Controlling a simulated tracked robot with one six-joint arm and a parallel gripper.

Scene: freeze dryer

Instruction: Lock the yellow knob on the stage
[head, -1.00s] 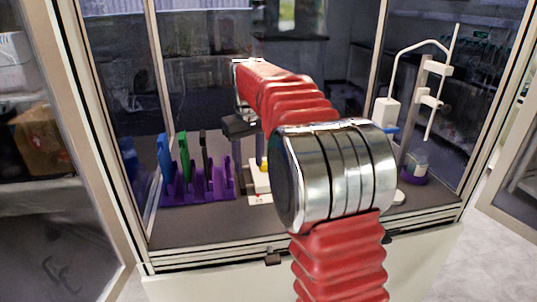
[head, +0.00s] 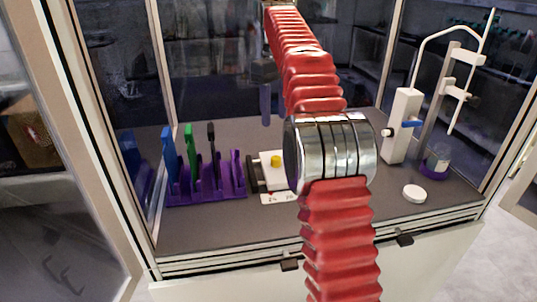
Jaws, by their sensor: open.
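The yellow knob (head: 276,160) sits on top of the small white stage (head: 271,172), partly hidden on its right by my arm's metal joint. A dark block adjoins the stage's left side. My gripper (head: 266,120) points down from the far end of my red arm. It is open and empty, and in the picture it is above the knob and apart from it. Its two fingers overlap in this view, so the gap between them is hard to see.
A purple rack (head: 207,186) with blue, green and black tools stands left of the stage. A white stand (head: 402,125) with a tube and a purple-based flask (head: 436,162) is at the right. A white disc (head: 414,194) lies near the front. Glass walls enclose the bench.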

